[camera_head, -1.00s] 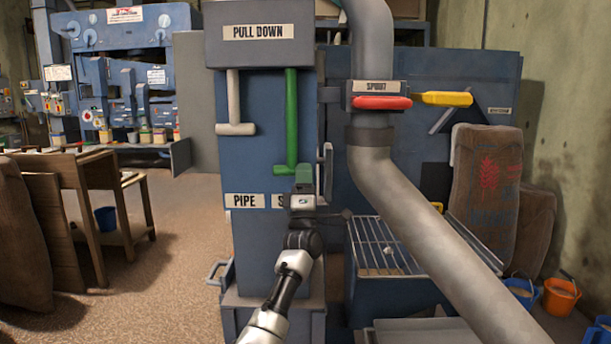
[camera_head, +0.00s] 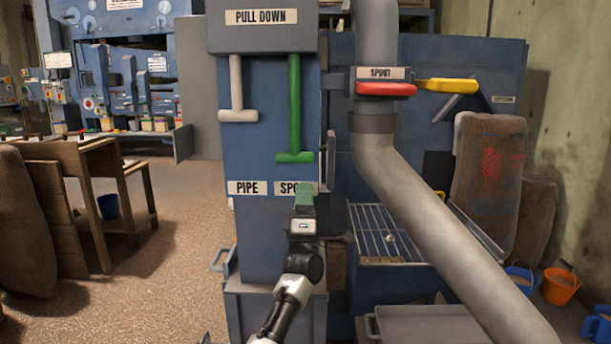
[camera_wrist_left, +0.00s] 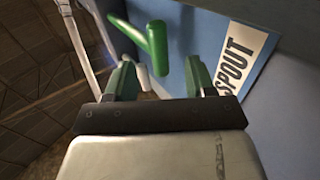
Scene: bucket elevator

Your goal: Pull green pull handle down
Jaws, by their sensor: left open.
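The green pull handle (camera_head: 295,105) is a T-shaped bar that hangs from the grey PULL DOWN box (camera_head: 262,36), with its crossbar just above the SPOUT label. My left gripper (camera_head: 304,192) is open and empty, in front of the panel and a little below the crossbar, apart from it. In the left wrist view the two green fingers (camera_wrist_left: 160,78) are spread wide. There the green handle (camera_wrist_left: 157,48) shows beyond the fingertips, in line with the gap between them. My right gripper is not in view.
A white pull handle (camera_head: 238,92) hangs left of the green one, above the PIPE label (camera_head: 248,188). A grey pipe (camera_head: 410,205) with a red handle (camera_head: 386,90) and a yellow handle (camera_head: 446,85) stands right. A metal grate (camera_head: 384,236) lies below. Open floor is at left.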

